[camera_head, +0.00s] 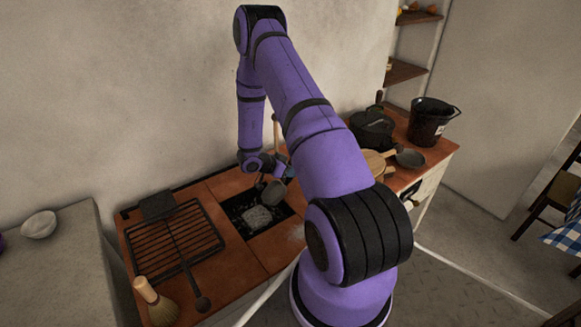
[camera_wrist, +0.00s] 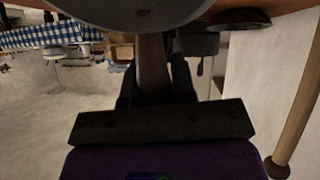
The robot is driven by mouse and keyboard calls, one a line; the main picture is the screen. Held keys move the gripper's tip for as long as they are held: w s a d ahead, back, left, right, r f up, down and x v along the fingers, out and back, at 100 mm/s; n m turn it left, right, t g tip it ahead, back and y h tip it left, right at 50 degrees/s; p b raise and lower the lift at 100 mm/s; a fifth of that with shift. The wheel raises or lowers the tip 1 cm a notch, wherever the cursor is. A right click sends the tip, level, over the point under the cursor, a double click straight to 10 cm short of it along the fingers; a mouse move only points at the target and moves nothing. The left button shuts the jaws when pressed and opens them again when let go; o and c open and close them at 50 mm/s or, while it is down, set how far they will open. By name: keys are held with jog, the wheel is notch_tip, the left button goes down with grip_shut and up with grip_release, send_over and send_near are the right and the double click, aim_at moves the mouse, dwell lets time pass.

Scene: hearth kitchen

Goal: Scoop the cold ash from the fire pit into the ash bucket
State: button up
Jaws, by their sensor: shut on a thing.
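The fire pit (camera_head: 239,203) is a dark square opening in the tiled hearth top, with a patch of pale grey ash (camera_head: 257,216) in it. My gripper (camera_head: 268,178) is above the pit's back right part, shut on the handle of a grey scoop (camera_head: 274,193). In the wrist view the handle (camera_wrist: 152,65) runs between the fingers, and the scoop's pale rounded head fills the top. The scoop hangs over the right side of the pit; I cannot tell whether it holds ash. The black ash bucket (camera_head: 430,123), with a small label, stands at the hearth's far right end.
A black lidded pot (camera_head: 372,128), wooden boards (camera_head: 376,166) and a small pan (camera_head: 410,158) sit near the bucket. Left of the pit are a grill rack (camera_head: 150,243), a long dark utensil (camera_head: 190,270) and a brush (camera_head: 156,303). A wooden pole (camera_wrist: 300,110) is close at right.

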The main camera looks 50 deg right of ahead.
jog(key=shift+w+a+f, duration=0.1)
jog(key=shift+a+f, duration=0.3)
jog(key=shift+f, duration=0.3)
jog(key=shift+w+a+f, duration=0.1)
jog(key=shift+a+f, duration=0.25)
jog(key=shift+f, duration=0.3)
send_over(275, 197)
jog(key=shift+f, duration=0.2)
jog(key=shift+a, duration=0.1)
notch_tip(275, 197, up, 15)
jog(key=t+y, duration=0.1)
jog(key=y, duration=0.5)
jog(key=shift+n+t+y, duration=0.3)
jog(key=shift+n+t, duration=0.1)
dwell(0.8)
dwell(0.5)
